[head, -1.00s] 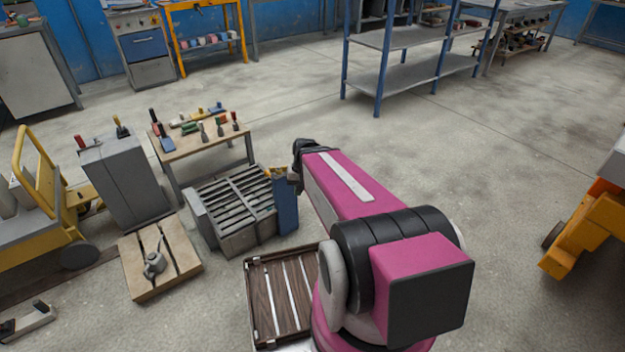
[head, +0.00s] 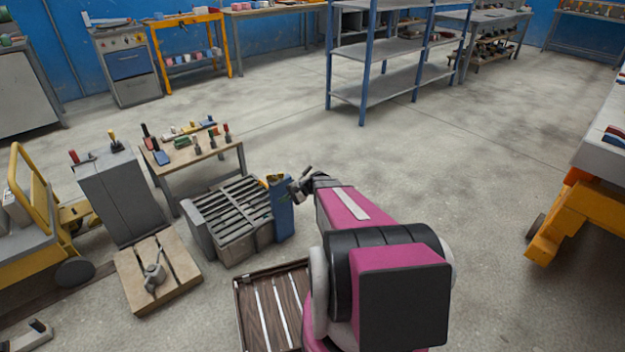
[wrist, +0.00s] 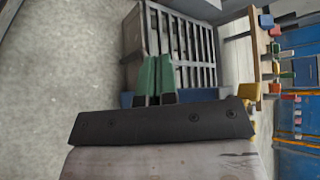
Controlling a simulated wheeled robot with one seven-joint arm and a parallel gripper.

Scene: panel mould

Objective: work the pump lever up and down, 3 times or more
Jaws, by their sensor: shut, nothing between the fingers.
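My gripper (head: 300,184) is just right of the top of a blue upright box (head: 282,210), at the right end of a grey slatted mould (head: 232,222). A small yellow-orange piece (head: 273,179) sits at the top of the box. I cannot make out for sure which part is the pump lever. In the wrist view my gripper's green fingers (wrist: 156,66) are together with nothing between them, pointing toward the slatted mould (wrist: 180,42). A strip of the blue box (wrist: 205,95) shows behind them. I cannot tell whether the fingers touch anything.
A grey cabinet (head: 120,195) with knobbed levers, a small tool table (head: 200,160) and a wooden board (head: 180,265) with a grey fitting stand left. A dark wooden tray (head: 248,310) lies beside my base. A yellow cart (head: 40,240) is far left.

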